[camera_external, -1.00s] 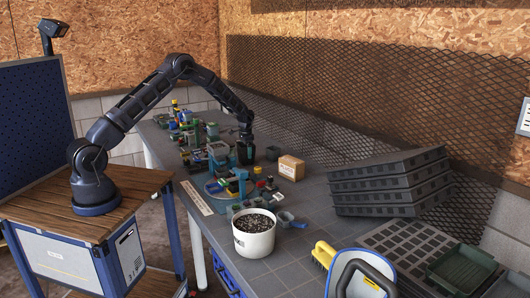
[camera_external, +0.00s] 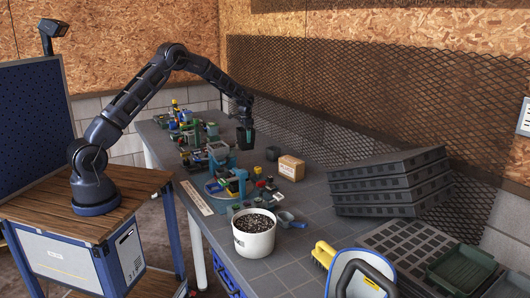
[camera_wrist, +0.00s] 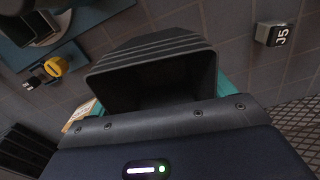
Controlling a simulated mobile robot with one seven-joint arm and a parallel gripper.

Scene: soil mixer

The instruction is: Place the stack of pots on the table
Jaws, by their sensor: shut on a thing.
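The stack of pots (camera_external: 245,141) is dark, nearly black and square-rimmed, and hangs from my gripper (camera_external: 244,125) above the far part of the grey tiled table (camera_external: 318,233). In the wrist view the stack (camera_wrist: 155,67) fills the centre, with several nested rims and one open mouth facing the camera. My gripper is shut on it, with teal finger parts showing at either side of the pots. The stack looks apart from the tabletop, though its exact height is hard to tell.
A small cardboard box (camera_external: 291,168) and a dark cube (camera_external: 272,153) stand right of the stack. Small items crowd the table's left side. A white bucket of soil (camera_external: 254,237) stands nearer, with stacked black trays (camera_external: 390,185) at right. Bare tiles lie between.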

